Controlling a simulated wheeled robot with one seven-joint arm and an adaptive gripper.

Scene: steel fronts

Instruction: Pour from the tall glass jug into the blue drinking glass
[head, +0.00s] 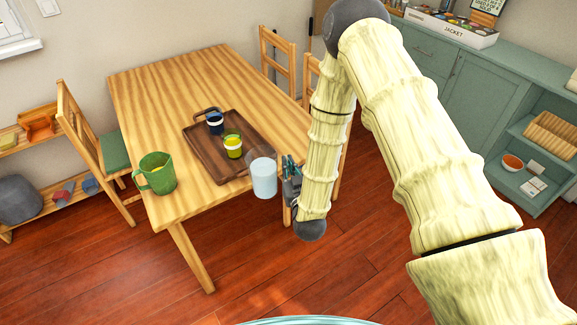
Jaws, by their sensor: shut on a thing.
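The tall glass jug (264,180) shows at the right front edge of the table, with a pale, whitish lower part and a clearer upper part. It looks roughly upright; whether its base touches anything is unclear. My gripper (286,172) is shut on the jug from its right side; the fingertips are small and partly hidden. The blue drinking glass (215,126) stands upright on the brown tray (195,143), behind and left of the jug. The jug's mouth is apart from the blue glass.
A green glass with yellow contents (233,148) stands on the tray between the jug and the blue glass. A green jug (158,176) stands at the table's (160,88) front left. The table's back left is clear. Chairs (278,50) stand alongside.

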